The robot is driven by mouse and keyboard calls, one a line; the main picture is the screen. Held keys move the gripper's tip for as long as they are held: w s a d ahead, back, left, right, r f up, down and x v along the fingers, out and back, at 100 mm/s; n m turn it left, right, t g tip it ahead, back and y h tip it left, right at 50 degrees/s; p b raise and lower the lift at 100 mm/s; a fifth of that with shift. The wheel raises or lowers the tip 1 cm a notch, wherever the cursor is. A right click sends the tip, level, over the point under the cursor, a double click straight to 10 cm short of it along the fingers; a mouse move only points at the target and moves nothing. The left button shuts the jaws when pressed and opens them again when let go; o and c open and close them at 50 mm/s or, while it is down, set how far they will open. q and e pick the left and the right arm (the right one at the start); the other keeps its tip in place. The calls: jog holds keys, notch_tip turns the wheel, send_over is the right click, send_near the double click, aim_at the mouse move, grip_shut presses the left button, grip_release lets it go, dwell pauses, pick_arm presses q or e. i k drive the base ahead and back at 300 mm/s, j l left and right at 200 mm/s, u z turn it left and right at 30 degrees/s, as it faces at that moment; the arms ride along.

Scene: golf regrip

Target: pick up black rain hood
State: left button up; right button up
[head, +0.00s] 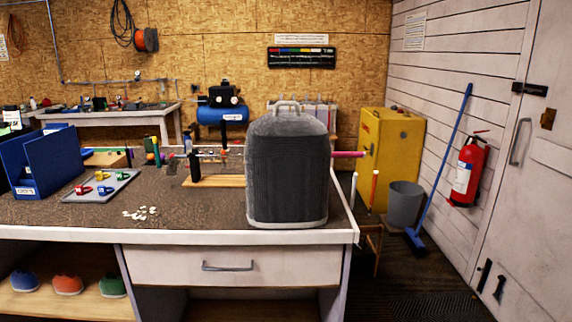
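The black rain hood (286,175) stands upright at the right front of the workbench. It is dark and ribbed, with a rounded top, a light handle (286,106) on top and a pale rim along its bottom edge. It hides part of the bench and of a horizontal rod behind it. Neither of my grippers shows in the head view.
A blue bin (55,160) and a grey tray (102,186) with coloured pieces are at the bench's left. Small pale pieces (142,213) lie near the front. A wooden board (215,181) lies behind. Bare bench separates the pale pieces from the hood.

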aim_at(287, 156)
jog(key=z, duration=3.1)
jog(key=k+j, duration=0.8)
jog(key=u, duration=0.4)
jog(key=k, duration=0.05)
